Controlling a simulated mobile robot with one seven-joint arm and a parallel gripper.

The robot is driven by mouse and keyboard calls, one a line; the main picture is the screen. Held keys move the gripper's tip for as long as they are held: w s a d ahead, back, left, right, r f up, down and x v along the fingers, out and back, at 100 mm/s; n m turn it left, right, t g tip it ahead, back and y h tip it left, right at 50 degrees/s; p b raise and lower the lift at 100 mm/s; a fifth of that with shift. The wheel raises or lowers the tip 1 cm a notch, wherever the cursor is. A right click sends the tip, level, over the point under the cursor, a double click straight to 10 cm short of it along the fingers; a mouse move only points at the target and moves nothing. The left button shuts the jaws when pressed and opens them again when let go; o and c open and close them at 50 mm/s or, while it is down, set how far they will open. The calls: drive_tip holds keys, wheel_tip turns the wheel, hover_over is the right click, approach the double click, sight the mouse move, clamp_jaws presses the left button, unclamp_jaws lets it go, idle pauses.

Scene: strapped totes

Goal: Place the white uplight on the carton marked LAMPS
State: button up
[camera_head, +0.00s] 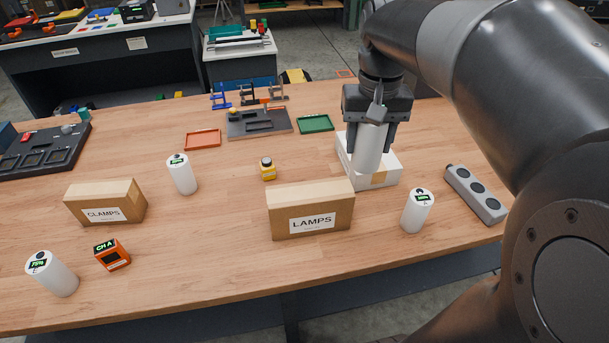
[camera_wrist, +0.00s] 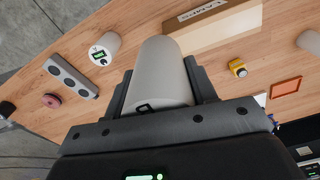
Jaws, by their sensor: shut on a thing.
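My gripper (camera_head: 376,130), pointing down, is shut on a white uplight (camera_head: 367,152), a plain white cylinder held upright. In the wrist view this uplight (camera_wrist: 160,75) sits between the fingers. In the head view it overlaps a white box (camera_head: 352,179); I cannot tell whether they touch. The brown carton marked LAMPS (camera_head: 335,200) stands in front and to the left, its top bare; it also shows in the wrist view (camera_wrist: 215,30). Similar white cylinders with small displays stand right of LAMPS (camera_head: 416,212), at the middle left (camera_head: 182,175) and at the front left (camera_head: 54,275).
A carton marked CLAMPS (camera_head: 118,203) and an orange CH A block (camera_head: 112,255) are at left. A yellow item (camera_head: 268,169) stands behind LAMPS. A grey three-socket block (camera_head: 475,195) lies at right. Orange (camera_head: 203,139) and green (camera_head: 316,124) trays lie behind.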

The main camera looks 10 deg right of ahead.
drive_tip(key=shift+w+a+f, duration=0.85)
drive_tip(key=shift+a+f, duration=0.8)
drive_tip(key=shift+f, duration=0.15)
drive_tip(key=shift+w+a+f, duration=0.9)
drive_tip(key=shift+a+f, duration=0.7)
drive_tip(key=shift+f, duration=0.2)
drive_tip(key=shift+w+a+f, duration=0.85)
drive_tip(key=shift+a+f, duration=0.8)
drive_tip(key=shift+f, duration=0.15)
drive_tip(key=shift+f, duration=0.1)
drive_tip(key=o, duration=1.4)
wheel_tip(320, 180, up, 11)
drive_tip(key=s+f+t, duration=0.1)
drive_tip(key=s+t, duration=0.1)
drive_tip(key=s, duration=0.3)
drive_tip(key=s+d+f+n+t, duration=0.1)
drive_tip(key=s+f, duration=0.1)
drive_tip(key=s, duration=0.3)
drive_tip(key=s+d+f+n+t, duration=0.1)
drive_tip(key=s+t, duration=0.1)
drive_tip(key=s, duration=0.4)
drive_tip(key=shift+f+t, duration=0.15)
drive_tip(key=shift+t, duration=0.15)
